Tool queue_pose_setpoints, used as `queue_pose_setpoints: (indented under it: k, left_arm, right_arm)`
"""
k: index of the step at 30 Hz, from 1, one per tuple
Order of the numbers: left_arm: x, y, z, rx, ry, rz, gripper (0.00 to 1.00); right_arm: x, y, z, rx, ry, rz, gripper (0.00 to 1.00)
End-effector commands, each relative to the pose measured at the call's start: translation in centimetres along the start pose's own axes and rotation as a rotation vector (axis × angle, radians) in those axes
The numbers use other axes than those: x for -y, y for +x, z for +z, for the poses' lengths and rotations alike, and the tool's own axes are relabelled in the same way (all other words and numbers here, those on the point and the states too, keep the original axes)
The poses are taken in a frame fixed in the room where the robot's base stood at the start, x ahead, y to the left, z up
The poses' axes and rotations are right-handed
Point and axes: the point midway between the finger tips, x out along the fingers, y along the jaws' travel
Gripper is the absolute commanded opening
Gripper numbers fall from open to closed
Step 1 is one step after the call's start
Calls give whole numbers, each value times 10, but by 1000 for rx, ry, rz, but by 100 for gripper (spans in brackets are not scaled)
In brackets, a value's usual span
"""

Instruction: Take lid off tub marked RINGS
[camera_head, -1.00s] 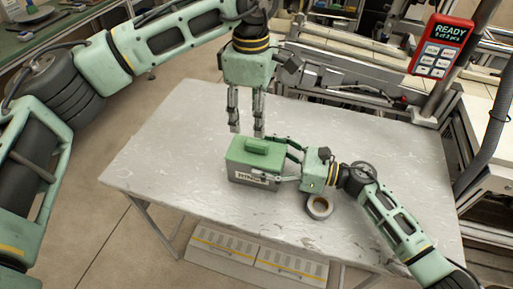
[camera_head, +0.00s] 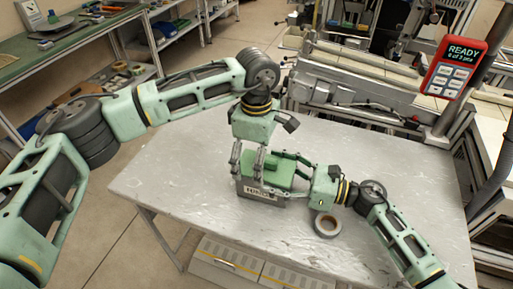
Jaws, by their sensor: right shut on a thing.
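The grey tub (camera_head: 270,200) stands upright on the table and has a pale label on its front, too small to read surely. Its green lid (camera_head: 262,181) sits on top, with a raised green grip, partly hidden by the grippers. My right gripper (camera_head: 280,176) comes in from the right and is shut on the tub, its fingers along the tub's sides. My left gripper (camera_head: 249,172) points down from above, its two fingers apart over the left part of the lid. I cannot tell whether they touch it.
A grey tape roll (camera_head: 327,226) lies on the metal table (camera_head: 385,225), right of the tub and close to my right arm. A red handheld device (camera_head: 452,69) reading READY is at the upper right. Machine rails stand behind the table. The table's left and front are clear.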

Motion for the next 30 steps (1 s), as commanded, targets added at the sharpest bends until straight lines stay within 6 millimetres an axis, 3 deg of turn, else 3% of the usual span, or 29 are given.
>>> queue_pose_setpoints:
  k: [9, 27, 30]
  left_arm:
    - [0, 2, 0, 0, 0, 0, 91]
    - [0, 2, 0, 0, 0, 1, 38]
    - [0, 2, 0, 0, 0, 1, 38]
  right_arm:
    - [0, 0, 0, 0, 0, 0, 20]
    - [0, 0, 0, 0, 0, 0, 20]
    - [0, 0, 0, 0, 0, 1, 20]
